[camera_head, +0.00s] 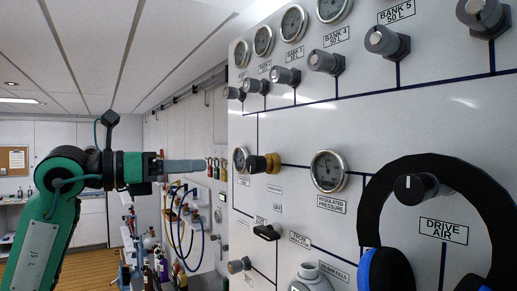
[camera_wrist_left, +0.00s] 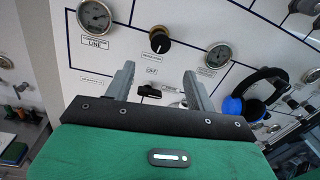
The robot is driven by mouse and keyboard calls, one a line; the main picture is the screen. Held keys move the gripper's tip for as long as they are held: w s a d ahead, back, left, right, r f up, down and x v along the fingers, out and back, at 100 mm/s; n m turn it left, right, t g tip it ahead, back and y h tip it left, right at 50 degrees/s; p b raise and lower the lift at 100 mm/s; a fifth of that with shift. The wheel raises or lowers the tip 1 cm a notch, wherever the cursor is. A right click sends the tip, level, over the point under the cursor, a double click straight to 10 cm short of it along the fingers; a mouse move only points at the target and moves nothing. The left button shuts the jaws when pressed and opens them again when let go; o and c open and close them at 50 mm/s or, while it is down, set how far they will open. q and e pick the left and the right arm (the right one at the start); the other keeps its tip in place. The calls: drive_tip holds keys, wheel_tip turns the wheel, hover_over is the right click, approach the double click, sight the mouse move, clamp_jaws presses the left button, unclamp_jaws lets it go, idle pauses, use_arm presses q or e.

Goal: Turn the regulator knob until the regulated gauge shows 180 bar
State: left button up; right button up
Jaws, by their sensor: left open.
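The regulator knob (camera_head: 265,163), black with a brass-coloured collar, sticks out of the white panel between the line gauge (camera_head: 240,159) and the regulated pressure gauge (camera_head: 329,171). The regulated gauge's reading is too small to tell. My left gripper (camera_head: 203,166) is left of the knob, apart from it, with its fingers pointing at the panel. In the left wrist view, my left gripper (camera_wrist_left: 157,78) is open and empty; the knob (camera_wrist_left: 155,44) lies just beyond and above the fingertips. The regulated gauge also shows there (camera_wrist_left: 218,56). My right gripper is in neither view.
A black lever (camera_head: 267,232) sits below the knob. A headset with blue ear cups (camera_head: 385,270) hangs around the drive air knob (camera_head: 415,187). A row of bank knobs (camera_head: 326,61) runs above. Blue hoses (camera_head: 183,235) hang on the wall behind.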

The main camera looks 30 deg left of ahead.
sight(251, 164)
use_arm(q)
drive_tip(key=p+x, duration=0.7)
drive_tip(key=x, duration=0.5)
drive_tip(key=shift+w+d+r, duration=0.15)
drive_tip(key=shift+w+d, duration=0.1)
drive_tip(key=shift+d, duration=0.05)
drive_tip(key=shift+w+d+p, duration=0.35)
drive_tip(key=shift+w+p, duration=0.15)
drive_tip(key=shift+c, duration=0.2)
